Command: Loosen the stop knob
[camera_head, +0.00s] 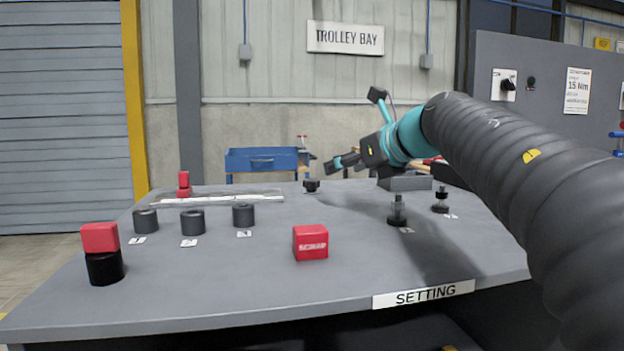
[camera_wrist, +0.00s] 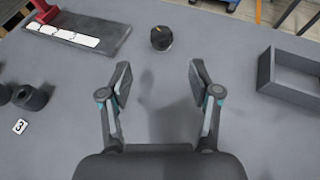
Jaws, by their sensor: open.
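A small black round knob (camera_head: 311,185), which looks like the stop knob, stands near the back edge of the grey table. In the wrist view the knob (camera_wrist: 161,38) shows an orange mark on top and lies beyond my fingertips, roughly centred between them. My gripper (camera_head: 340,163) is above the table at the back, a little right of the knob in the head view. In the wrist view my gripper (camera_wrist: 160,75) has its two fingers spread wide with nothing between them. No contact with the knob shows.
A flat plate with a white strip (camera_head: 217,199) and red block lies left of the knob. Dark cylinders (camera_head: 192,222) stand beside numbered tags. A red scrap box (camera_head: 310,243) sits mid-table. Black threaded pieces (camera_head: 397,210) stand at right. A grey open tray (camera_wrist: 290,75) lies right of my fingers.

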